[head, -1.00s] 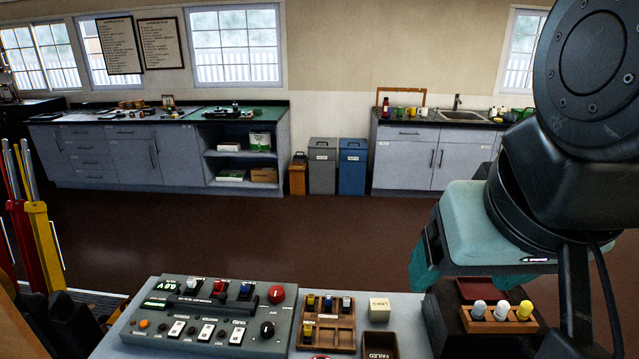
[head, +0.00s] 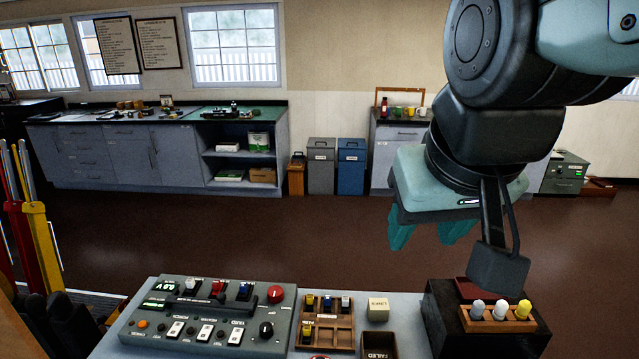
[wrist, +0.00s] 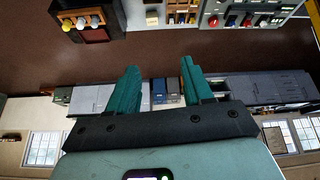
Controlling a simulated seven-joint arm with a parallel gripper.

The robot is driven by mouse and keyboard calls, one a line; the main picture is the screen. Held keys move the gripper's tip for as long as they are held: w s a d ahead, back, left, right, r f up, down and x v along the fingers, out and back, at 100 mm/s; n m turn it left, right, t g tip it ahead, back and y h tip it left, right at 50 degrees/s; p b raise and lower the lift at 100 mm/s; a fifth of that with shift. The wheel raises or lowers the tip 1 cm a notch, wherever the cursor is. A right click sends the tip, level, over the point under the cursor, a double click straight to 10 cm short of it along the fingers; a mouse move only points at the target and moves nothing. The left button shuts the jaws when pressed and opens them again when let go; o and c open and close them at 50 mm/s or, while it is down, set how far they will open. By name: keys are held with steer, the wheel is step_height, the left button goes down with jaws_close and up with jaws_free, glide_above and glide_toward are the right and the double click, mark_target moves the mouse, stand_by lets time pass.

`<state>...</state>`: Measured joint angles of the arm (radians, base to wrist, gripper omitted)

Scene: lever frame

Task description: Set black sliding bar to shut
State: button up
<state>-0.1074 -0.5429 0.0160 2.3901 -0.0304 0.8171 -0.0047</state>
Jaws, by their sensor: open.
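The grey control panel (head: 172,341) stands at the lower left of the head view, with part of it at the top right of the wrist view (wrist: 275,6). A dark, low bar (head: 196,304) lies across its upper middle and looks like the black sliding bar. It is too small for me to read its position or any mark beside it. My gripper (head: 428,236) is open and empty, in the air to the right of the panel and well clear of it. Its two teal fingers are spread apart in the wrist view (wrist: 158,68).
A red knob (head: 276,294), a black knob (head: 266,330) and several switches stand on the panel close to the bar. To its right are a wooden tray (head: 338,333), a cream block (head: 378,309) and a dark box (head: 446,325) with three round-topped pegs. Air above the panel is clear.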

steer(key=w+a+f+n, duration=0.3)
steer(key=w+a, duration=0.5)
steer(key=w, duration=0.3)
steer(key=n+g+y, duration=0.2)
steer(key=n+y, duration=0.1)
steer(key=n, duration=0.1)
glide_above(221, 296)
steer(key=s+d, duration=0.4)
step_height(221, 296, down, 24)
steer(key=r, duration=0.1)
steer(key=x, duration=1.1)
steer(key=shift+w+a+f, duration=0.15)
steer(key=shift+a+f, duration=0.05)
steer(key=shift+f, duration=0.05)
jaws_close()
